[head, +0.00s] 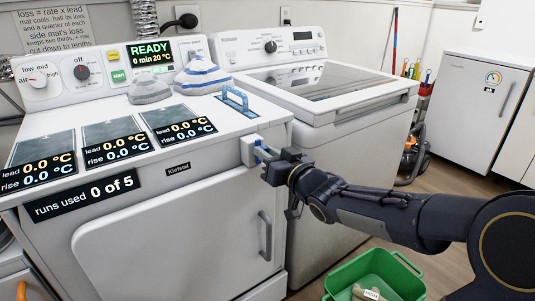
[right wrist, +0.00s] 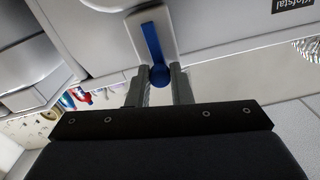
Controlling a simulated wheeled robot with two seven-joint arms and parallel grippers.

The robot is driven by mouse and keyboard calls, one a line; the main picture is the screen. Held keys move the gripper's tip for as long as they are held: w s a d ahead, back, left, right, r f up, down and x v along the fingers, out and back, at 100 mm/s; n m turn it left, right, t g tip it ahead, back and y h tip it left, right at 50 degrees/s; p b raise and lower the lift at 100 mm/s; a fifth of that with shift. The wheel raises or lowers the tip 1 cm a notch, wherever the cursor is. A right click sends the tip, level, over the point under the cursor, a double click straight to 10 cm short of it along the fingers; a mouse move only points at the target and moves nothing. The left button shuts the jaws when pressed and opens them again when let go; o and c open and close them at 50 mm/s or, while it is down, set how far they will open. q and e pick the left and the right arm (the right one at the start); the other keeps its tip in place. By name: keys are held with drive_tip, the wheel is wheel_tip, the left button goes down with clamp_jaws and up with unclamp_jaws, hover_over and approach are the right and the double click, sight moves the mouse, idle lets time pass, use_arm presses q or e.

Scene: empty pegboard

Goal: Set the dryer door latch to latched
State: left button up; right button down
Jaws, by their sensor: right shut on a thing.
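The white dryer with the "READY" display has a closed front door (head: 165,245) with a grey handle. Its door latch, a blue lever (right wrist: 152,42) on a white plate (right wrist: 135,30), is on the dryer's front near the top right corner. In the right wrist view the lever ends in a round blue knob between my fingertips. In the head view the latch plate (head: 248,150) shows, with the lever mostly hidden by my right gripper (head: 268,157). My right gripper (right wrist: 160,78) is shut on the knob. My left gripper is not in view.
Three dark pads (head: 108,132) with readouts, a grey cloth pile (head: 149,90), a blue-striped cloth pile (head: 202,76) and a blue clip-like handle (head: 235,97) are on the dryer top. A washer (head: 240,50) stands alongside. A green basket (head: 345,272) is on the floor below my right arm.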

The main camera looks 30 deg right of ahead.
wheel_tip(320, 180, down, 4)
drive_tip(key=b, duration=0.3)
drive_tip(key=shift+f, duration=0.1)
drive_tip(key=c, duration=1.3)
unclamp_jaws()
drive_tip(key=p, duration=0.2)
approach(259, 162)
drive_tip(key=s, duration=0.2)
drive_tip(key=shift+w+d, duration=0.1)
drive_tip(key=shift+w, duration=0.15)
